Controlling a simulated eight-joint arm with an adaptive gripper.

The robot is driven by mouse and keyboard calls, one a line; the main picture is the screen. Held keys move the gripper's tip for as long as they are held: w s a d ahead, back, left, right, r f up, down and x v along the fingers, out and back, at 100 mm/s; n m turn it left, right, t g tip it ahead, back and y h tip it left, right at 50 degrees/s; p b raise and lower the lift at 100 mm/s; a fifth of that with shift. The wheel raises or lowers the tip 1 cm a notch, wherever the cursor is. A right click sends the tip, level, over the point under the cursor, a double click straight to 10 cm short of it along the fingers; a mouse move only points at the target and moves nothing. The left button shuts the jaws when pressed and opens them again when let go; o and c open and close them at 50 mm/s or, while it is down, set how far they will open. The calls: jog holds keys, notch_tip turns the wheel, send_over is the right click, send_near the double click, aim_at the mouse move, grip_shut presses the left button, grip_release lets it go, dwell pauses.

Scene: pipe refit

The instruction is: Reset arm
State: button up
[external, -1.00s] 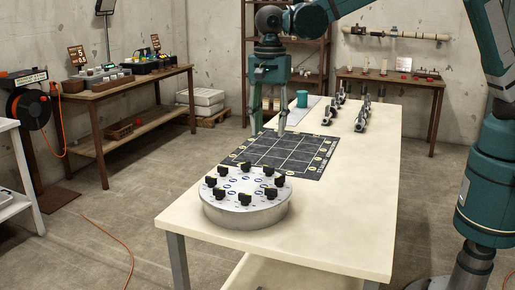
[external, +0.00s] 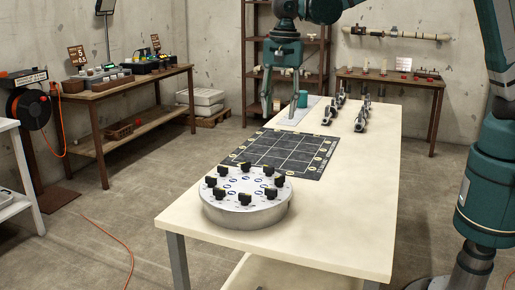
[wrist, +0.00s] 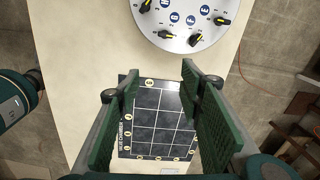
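My gripper (external: 281,108) hangs above the far left part of the pale table (external: 335,222) in the external view, beyond the dark grid mat. Its two fingers are spread wide with nothing between them. In the wrist view my gripper (wrist: 160,85) is also open, and the grid mat (wrist: 158,120) shows between and below its green finger pads. The fingertips are apart from the mat.
A round dial box (external: 246,205) with several black knobs stands at the table's near end. The black grid mat (external: 282,152) lies bare mid-table. The near right tabletop is clear.

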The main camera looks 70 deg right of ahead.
jog(key=s+d+r+n+t, duration=0.1)
jog(key=s+d+r+n, duration=0.1)
jog(key=s+d+r, duration=0.45)
jog(key=s+d+r+n+t, duration=0.1)
jog(key=s+d+n, duration=0.2)
jog(key=d, duration=0.6)
jog(key=s+d+r+n+t, duration=0.1)
jog(key=s+d+r+n, duration=0.15)
jog(key=s+d, duration=0.4)
jog(key=s+d+f+n+t, duration=0.1)
jog(key=s+d+n, duration=0.3)
jog(key=s+d, duration=0.4)
jog(key=s+d+f+n+t, duration=0.2)
jog(key=s+d+f+n, duration=0.2)
jog(key=s+d, duration=0.5)
jog(key=shift+s+n+t, duration=0.3)
jog(key=shift+s+n, duration=0.15)
jog(key=shift+s, duration=1.05)
